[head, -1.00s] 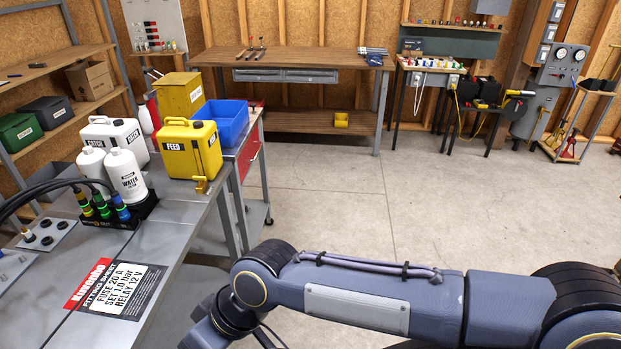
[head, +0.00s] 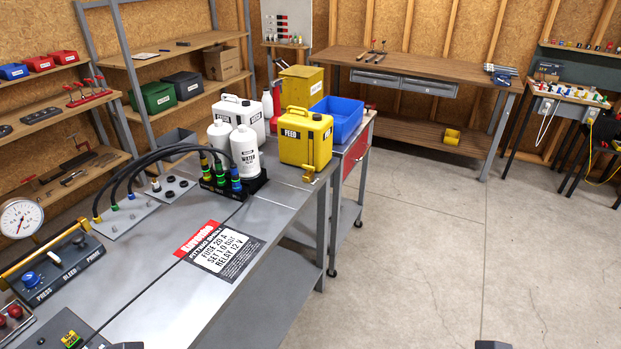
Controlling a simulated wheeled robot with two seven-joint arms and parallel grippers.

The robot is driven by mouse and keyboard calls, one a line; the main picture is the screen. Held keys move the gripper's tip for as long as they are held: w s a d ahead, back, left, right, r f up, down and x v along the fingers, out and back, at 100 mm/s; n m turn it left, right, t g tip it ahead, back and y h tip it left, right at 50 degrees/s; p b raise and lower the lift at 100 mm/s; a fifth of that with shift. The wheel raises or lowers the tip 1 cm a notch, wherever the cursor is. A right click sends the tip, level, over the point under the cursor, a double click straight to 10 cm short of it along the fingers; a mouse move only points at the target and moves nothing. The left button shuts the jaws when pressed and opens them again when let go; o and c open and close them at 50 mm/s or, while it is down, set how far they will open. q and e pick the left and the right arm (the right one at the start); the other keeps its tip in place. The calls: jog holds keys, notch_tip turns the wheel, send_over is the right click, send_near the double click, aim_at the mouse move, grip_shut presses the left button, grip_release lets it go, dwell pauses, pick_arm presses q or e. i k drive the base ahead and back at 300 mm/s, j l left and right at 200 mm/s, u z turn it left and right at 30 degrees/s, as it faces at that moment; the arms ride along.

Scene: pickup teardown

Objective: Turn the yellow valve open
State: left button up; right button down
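A yellow canister marked FEED (head: 305,138) stands upright at the back right corner of the grey workbench. A small brass-yellow valve (head: 309,173) sits low at its front right corner, near the bench edge. It is too small to tell how its handle is set. Neither of my grippers shows clearly. Only small dark tips of my own body show at the bottom edge, left and right of the middle. Nothing of mine is near the valve.
White bottles (head: 245,152) and a black holder (head: 232,188) with hose couplings stand left of the canister. A blue bin (head: 338,118) is behind it on a red cart. A panel with a gauge (head: 20,218) is at the left. The floor (head: 420,260) to the right is clear.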

aim_at(309, 168)
jog(key=i+l+u, duration=0.3)
jog(key=i+l, duration=0.5)
jog(key=i, duration=0.15)
